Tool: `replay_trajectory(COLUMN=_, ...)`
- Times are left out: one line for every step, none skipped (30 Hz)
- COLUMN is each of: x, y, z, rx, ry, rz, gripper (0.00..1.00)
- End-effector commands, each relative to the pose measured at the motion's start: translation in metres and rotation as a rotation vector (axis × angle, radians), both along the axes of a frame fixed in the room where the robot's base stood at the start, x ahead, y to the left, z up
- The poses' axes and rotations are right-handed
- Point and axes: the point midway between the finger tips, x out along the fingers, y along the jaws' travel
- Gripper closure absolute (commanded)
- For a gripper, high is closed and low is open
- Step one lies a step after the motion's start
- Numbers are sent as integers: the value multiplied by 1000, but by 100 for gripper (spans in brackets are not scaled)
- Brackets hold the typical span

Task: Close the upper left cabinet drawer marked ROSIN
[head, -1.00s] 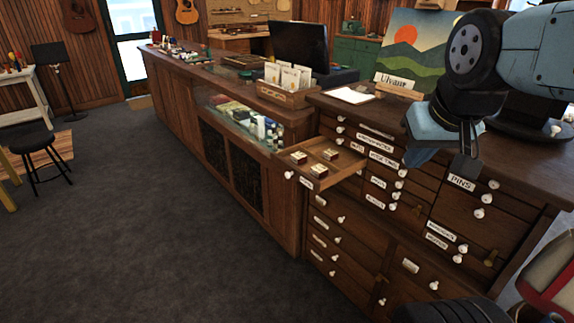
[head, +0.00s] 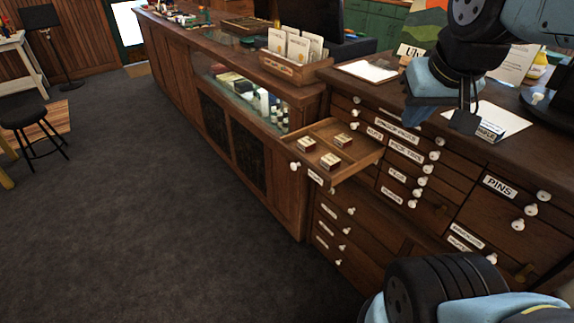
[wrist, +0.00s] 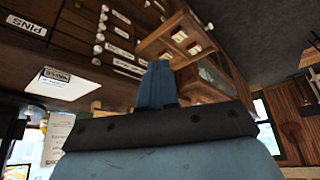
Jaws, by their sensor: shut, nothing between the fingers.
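The open drawer (head: 358,155) sticks out from the upper left of the dark wooden cabinet (head: 450,215). It holds several small boxes and has a white knob (head: 295,166) and a front label too small to read. My gripper (head: 466,118) is shut and empty, to the right of the drawer and above it, apart from it, over the cabinet's top near the front edge. In the wrist view the blue shut fingers (wrist: 157,84) show in front of the drawer (wrist: 172,42), which appears beyond their tips. The drawer's inner back end is partly hidden there.
A glass display counter (head: 240,90) adjoins the cabinet on the left. A card box (head: 296,68) and a white sheet (head: 368,70) lie on top. A stool (head: 30,120) stands far left. The dark floor (head: 150,220) before the drawer is clear.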

Motion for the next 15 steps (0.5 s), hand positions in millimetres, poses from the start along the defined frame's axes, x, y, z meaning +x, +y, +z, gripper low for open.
replay_trajectory(x=1, y=1, z=-1, rx=-5, ry=9, rz=7, gripper=100)
replay_trajectory(x=2, y=1, z=-2, rx=-11, ry=18, rz=14, gripper=100)
replay_trajectory(x=4, y=2, z=-5, rx=-21, ry=36, rz=25, gripper=100)
replay_trajectory(x=6, y=2, z=-7, rx=-33, ry=53, rz=36, gripper=100)
replay_trajectory(x=8, y=3, z=-10, rx=-46, ry=72, rz=49, gripper=100)
replay_trajectory(x=12, y=7, z=-14, rx=-66, ry=101, rz=73, gripper=100)
replay_trajectory(x=14, y=8, z=-18, rx=-85, ry=126, rz=91, gripper=100)
replay_trajectory(x=17, y=10, z=-21, rx=-105, ry=153, rz=111, gripper=100)
replay_trajectory(x=21, y=11, z=-27, rx=-133, ry=190, rz=139, gripper=100)
replay_trajectory(x=24, y=12, z=-31, rx=-157, ry=218, rz=161, gripper=100)
replay_trajectory(x=27, y=14, z=-35, rx=-180, ry=247, rz=182, gripper=100)
replay_trajectory(x=31, y=16, z=-40, rx=-212, ry=282, rz=211, gripper=100)
replay_trajectory(x=34, y=17, z=-44, rx=-236, ry=309, rz=232, gripper=100)
replay_trajectory(x=36, y=19, z=-48, rx=-260, ry=335, rz=255, gripper=100)
replay_trajectory(x=40, y=21, z=-53, rx=-293, ry=370, rz=283, gripper=100)
